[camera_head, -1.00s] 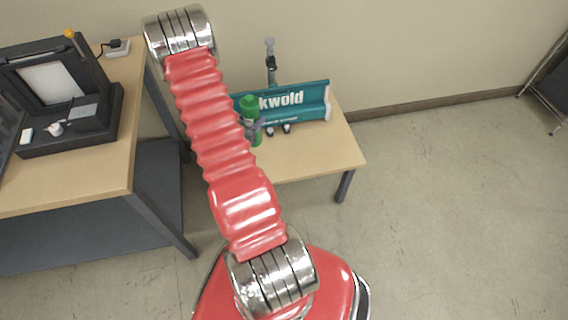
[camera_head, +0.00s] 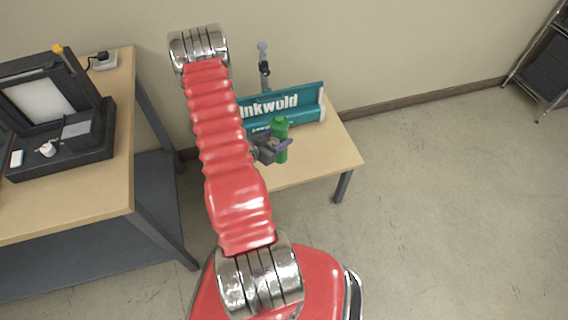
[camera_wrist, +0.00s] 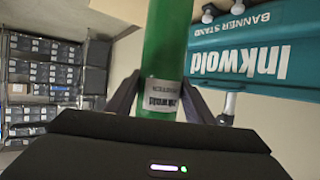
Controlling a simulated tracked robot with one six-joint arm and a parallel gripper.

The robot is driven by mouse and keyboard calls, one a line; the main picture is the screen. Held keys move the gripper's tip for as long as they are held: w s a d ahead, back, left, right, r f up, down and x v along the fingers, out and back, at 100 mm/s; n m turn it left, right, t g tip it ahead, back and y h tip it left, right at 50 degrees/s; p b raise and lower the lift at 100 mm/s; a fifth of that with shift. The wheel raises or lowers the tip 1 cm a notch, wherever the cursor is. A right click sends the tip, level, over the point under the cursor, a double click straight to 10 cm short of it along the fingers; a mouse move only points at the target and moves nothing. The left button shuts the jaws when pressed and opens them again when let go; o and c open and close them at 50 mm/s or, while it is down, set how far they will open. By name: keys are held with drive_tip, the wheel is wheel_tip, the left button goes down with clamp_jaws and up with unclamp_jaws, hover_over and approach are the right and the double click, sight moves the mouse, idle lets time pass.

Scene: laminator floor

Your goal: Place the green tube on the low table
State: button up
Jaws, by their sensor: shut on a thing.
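The green tube (camera_head: 280,138) is upright in my gripper (camera_head: 276,146), in front of the teal banner stand and over the low table (camera_head: 330,158). In the wrist view the tube (camera_wrist: 166,45) stands between the two dark fingers of my gripper (camera_wrist: 160,97), which are shut on it just at a white label. The tube's lower end shows against the table top in the head view. I cannot tell whether it touches the wood. My arm hides the table's left part.
A teal Inkwold banner stand (camera_head: 290,108) lies along the back of the low table, with a grey post (camera_head: 264,68) behind it. A taller workbench (camera_head: 75,205) with a black machine (camera_head: 60,115) stands left. A shelf rack (camera_head: 548,60) is far right. The table's front right is clear.

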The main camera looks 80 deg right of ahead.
drive_tip(key=shift+f, duration=2.7)
drive_tip(key=shift+f, duration=2.1)
drive_tip(key=o, duration=1.4)
drive_tip(key=shift+f, duration=0.1)
drive_tip(key=v, duration=1.2)
